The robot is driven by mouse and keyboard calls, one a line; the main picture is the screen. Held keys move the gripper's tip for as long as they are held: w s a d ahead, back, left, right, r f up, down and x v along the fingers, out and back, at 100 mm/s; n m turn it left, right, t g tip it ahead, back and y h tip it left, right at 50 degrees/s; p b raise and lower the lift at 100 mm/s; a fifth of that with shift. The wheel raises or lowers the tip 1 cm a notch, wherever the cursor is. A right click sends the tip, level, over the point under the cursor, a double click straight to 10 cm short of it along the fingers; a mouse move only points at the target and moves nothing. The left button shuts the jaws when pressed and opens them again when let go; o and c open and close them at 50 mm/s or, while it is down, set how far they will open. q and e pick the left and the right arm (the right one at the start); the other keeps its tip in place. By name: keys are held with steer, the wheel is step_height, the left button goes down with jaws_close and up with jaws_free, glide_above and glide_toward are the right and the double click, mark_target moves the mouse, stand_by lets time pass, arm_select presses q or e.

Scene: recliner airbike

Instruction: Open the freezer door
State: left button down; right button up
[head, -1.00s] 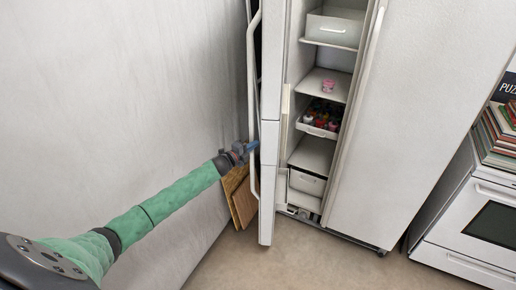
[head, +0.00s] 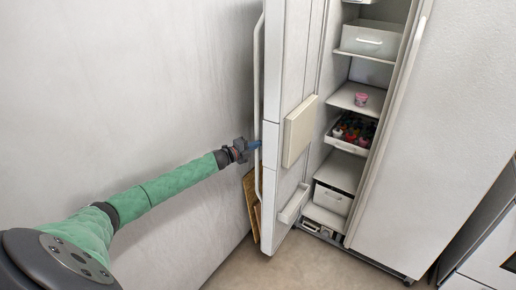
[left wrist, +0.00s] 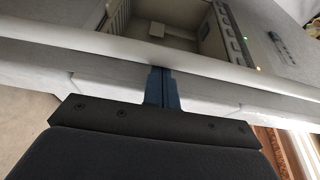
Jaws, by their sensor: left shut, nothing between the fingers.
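The freezer door (head: 271,171) is the narrow left door of the white fridge and stands wide open, swung toward the left wall. Its long white handle (head: 257,60) runs along the door's outer side. My left gripper (head: 254,146) is at this handle, about mid-height on the door. In the left wrist view its blue fingers (left wrist: 161,88) are shut together with nothing between them, and their tips meet the pale handle bar (left wrist: 200,54). Whether they press on the bar cannot be told. My right gripper is not in view.
The freezer inside shows shelves (head: 357,97), white drawers (head: 372,40) and a tray with small coloured items (head: 353,131). The closed right door (head: 455,120) stands beside it. A grey wall (head: 130,90) is close on the left. Brown boards (head: 251,200) lean behind the door.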

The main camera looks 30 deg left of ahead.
arm_select(q)
steer(key=shift+s, duration=0.1)
steer(key=v, duration=0.7)
steer(key=shift+s+a+p, duration=0.15)
steer(key=shift+s+p, duration=0.15)
steer(key=shift+p, duration=0.05)
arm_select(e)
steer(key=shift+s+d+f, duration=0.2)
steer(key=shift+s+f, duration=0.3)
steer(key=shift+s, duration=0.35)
